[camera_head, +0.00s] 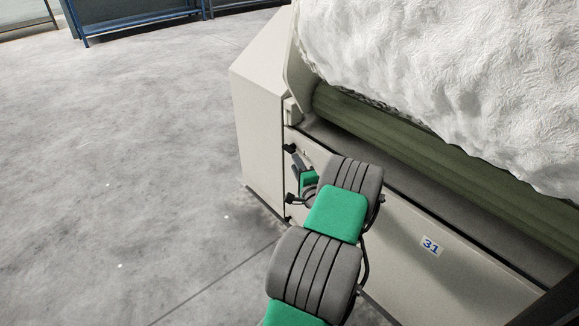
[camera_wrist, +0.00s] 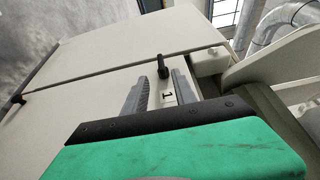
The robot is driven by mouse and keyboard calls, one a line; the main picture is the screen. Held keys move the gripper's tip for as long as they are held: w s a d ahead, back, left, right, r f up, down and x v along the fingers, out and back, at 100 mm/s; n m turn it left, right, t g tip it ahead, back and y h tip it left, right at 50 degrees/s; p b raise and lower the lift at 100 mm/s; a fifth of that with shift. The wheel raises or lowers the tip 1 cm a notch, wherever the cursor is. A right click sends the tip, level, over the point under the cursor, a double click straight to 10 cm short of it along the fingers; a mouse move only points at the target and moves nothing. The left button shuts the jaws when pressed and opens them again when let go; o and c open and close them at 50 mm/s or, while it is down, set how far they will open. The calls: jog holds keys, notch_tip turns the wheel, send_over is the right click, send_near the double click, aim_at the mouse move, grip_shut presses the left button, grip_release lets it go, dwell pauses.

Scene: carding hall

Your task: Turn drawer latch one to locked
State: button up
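Drawer latch one is a small black handle (camera_wrist: 162,66) on the seam at the cream panel's edge, with a printed "1" just below it in the wrist view. In that view it stands upright. In the head view the latch (camera_head: 290,149) is at the panel's upper left corner. My gripper (camera_wrist: 160,76) is open, with one grey finger on each side of the latch's line and the tips near its lower end. I cannot tell whether either finger touches it. In the head view my gripper (camera_head: 297,158) is just beneath the latch, its fingers partly hidden by my arm.
A second black latch (camera_head: 291,198) sits lower on the same edge; a black knob (camera_wrist: 19,98) shows at the wrist view's far left. The panel (camera_head: 405,235) bears the number 31. A green roller (camera_head: 400,135) and white fibre (camera_head: 450,75) lie above. The floor (camera_head: 130,170) at left is clear.

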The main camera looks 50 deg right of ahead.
aim_at(290, 153)
jog(key=b+x, duration=0.1)
jog(key=x, duration=0.6)
jog(key=shift+w+r, duration=0.1)
jog(key=shift+w, duration=0.15)
jog(key=shift+c, duration=0.4)
grip_shut()
